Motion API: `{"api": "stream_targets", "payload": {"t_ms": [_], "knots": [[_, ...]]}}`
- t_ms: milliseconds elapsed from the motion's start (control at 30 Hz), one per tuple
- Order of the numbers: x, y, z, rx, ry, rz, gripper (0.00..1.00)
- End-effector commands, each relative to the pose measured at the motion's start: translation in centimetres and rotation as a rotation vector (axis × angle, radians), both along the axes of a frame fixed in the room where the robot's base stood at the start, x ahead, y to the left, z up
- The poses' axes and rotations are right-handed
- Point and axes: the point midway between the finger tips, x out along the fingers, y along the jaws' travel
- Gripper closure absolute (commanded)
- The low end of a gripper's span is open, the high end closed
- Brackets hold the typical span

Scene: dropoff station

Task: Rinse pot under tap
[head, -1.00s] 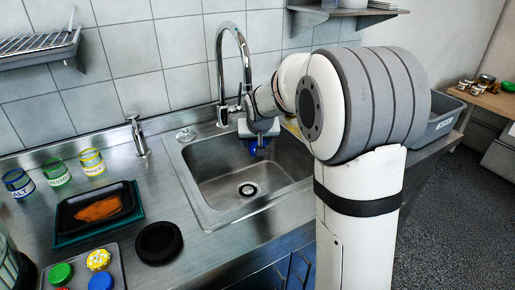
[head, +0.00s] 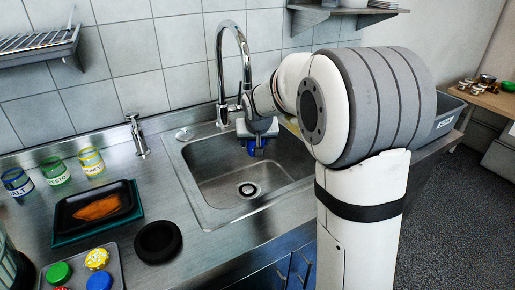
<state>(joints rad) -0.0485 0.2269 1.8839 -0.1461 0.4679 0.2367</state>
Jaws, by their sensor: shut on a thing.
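The tap (head: 240,55) is a tall chrome arch at the back of the steel sink (head: 246,182). My gripper (head: 257,146) is over the back of the basin, just right of the tap's base. It is shut on a small blue thing (head: 256,151), mostly hidden by the gripper. I cannot tell for sure that this is the pot. No water stream can be made out. The basin floor around the drain looks empty.
Three labelled jars (head: 55,170) stand at the left. A dark tray (head: 70,220) with orange food, a black round dish (head: 158,241) and a tray of coloured lids (head: 110,262) lie left of the sink. A grey bin (head: 450,118) stands at the right.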

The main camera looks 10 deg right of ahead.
Motion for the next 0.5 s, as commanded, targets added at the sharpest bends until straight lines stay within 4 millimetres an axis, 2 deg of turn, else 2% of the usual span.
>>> {"api": "stream_targets", "payload": {"t_ms": [500], "knots": [[-2.7,-2.5,0.0,0.0,0.0,-0.002,0.67]]}}
